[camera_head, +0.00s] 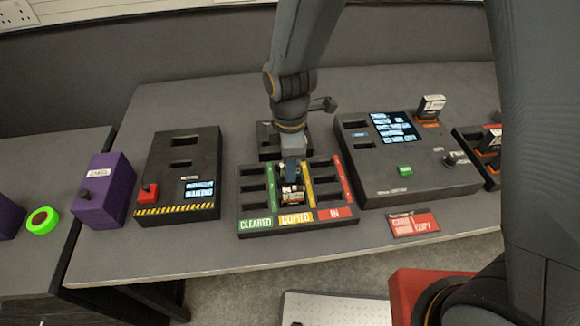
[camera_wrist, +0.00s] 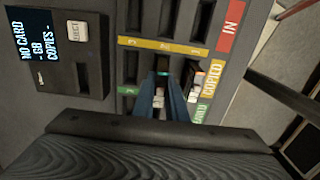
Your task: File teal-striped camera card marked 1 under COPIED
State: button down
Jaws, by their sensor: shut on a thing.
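The filing rack (camera_head: 246,208) has three columns labelled CLEARED, COPIED and IN, left to right. My gripper (camera_head: 291,178) points down over the COPIED column. In the wrist view my gripper (camera_wrist: 168,95) is shut on a dark card with a white label (camera_wrist: 159,97) and a teal edge, at the middle slot of that column. I cannot tell how deep the card sits, and its number is not readable. Another card (camera_wrist: 197,82), white and orange-red, stands in the slot nearest the COPIED label and close beside my fingers. It also shows in the head view (camera_head: 292,196).
A card reader with a screen (camera_head: 418,178) is right of the rack, with a card (camera_head: 431,107) standing in it. A striped-edge box with a red button (camera_head: 180,180) and a purple box (camera_head: 104,190) are left. A red card sign (camera_head: 414,224) lies at the front.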

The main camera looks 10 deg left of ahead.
jog(key=shift+f, duration=1.05)
dwell(1.0)
jog(key=c, duration=1.4)
grip_release()
jog(key=shift+r, duration=0.1)
jog(key=shift+r+p, duration=2.75)
jog(key=shift+r, duration=0.95)
